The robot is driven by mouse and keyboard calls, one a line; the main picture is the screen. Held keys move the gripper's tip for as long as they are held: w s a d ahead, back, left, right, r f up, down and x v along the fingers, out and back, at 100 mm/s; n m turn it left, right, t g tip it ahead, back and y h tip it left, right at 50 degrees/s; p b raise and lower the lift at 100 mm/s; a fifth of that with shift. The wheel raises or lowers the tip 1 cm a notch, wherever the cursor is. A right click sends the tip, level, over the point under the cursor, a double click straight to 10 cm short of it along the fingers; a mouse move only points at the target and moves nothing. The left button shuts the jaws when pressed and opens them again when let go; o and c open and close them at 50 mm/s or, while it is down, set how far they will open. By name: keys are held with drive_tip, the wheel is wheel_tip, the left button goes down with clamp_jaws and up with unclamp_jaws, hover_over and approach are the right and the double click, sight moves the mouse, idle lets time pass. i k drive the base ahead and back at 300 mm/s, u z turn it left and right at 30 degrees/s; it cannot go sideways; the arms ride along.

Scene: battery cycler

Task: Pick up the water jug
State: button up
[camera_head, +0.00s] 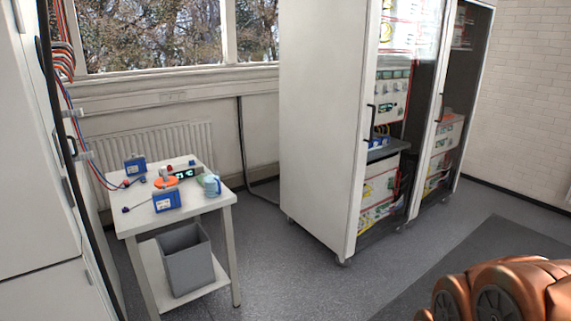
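The water jug (212,187) looks like a small, light-blue translucent jug. My arm shows in part as copper-coloured rounded links at the bottom right, far from the table. My gripper is not in view, so its state cannot be seen.
Blue boxes (166,200), an orange round thing (166,182) and a dark display (186,173) share the tabletop. A grey bin (186,260) stands on the lower shelf. A tall white cabinet (322,120) stands right of the table. Grey floor (285,275) is free between.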

sight(214, 185)
drive_tip(key=z, duration=0.05)
drive_tip(key=i, duration=1.85)
drive_tip(key=u, duration=1.55)
drive_tip(key=i, duration=1.05)
drive_tip(key=u, duration=0.95)
